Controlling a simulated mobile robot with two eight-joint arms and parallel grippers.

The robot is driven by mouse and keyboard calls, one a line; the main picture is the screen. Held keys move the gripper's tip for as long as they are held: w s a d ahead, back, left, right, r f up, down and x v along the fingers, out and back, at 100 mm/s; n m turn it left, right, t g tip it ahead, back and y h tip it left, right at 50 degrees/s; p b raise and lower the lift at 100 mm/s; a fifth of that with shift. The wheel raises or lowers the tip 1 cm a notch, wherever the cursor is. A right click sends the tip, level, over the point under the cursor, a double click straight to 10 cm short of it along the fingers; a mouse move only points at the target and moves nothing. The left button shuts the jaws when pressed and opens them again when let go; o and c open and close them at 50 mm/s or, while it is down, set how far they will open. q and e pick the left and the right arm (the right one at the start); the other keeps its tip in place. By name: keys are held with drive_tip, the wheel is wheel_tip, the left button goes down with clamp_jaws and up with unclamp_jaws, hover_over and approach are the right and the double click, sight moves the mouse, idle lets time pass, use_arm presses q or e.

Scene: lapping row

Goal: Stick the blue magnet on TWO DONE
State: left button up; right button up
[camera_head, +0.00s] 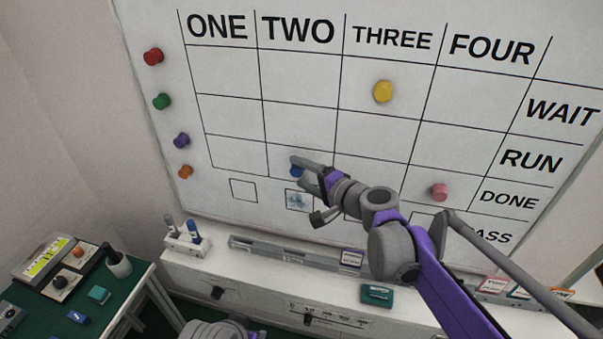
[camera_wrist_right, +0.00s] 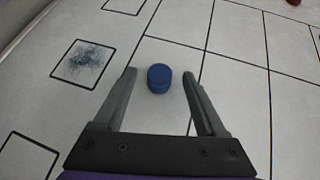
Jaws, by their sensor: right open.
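The blue magnet (camera_head: 297,172) sits on the whiteboard (camera_head: 225,75), low in the cell of column TWO and row DONE. In the head view my right gripper (camera_head: 299,165) partly covers it. In the right wrist view the magnet (camera_wrist_right: 159,79) shows as a short blue cylinder between the tips of my right gripper (camera_wrist_right: 159,74). The jaws are open, with a clear gap on each side of the magnet. My left gripper is not in view.
Red (camera_head: 153,56), green (camera_head: 162,101), purple (camera_head: 181,140) and orange (camera_head: 185,171) magnets line the board's left side. A yellow magnet (camera_head: 383,91) and a pink magnet (camera_head: 440,192) are on the grid. A smudged square (camera_head: 299,200) lies below column TWO. A ledge (camera_head: 290,252) runs beneath.

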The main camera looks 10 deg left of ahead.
drive_tip(key=v, duration=1)
drive_tip(key=s+d+f+n+g+h, duration=0.3)
drive_tip(key=s+d+f+n+h, duration=0.3)
drive_tip(key=s+d+f+h, duration=0.6)
drive_tip(key=s+d+f, duration=0.9)
drive_tip(key=s+d, duration=0.1)
drive_tip(key=s, duration=0.1)
drive_tip(key=shift+s+d+g+p, duration=0.4)
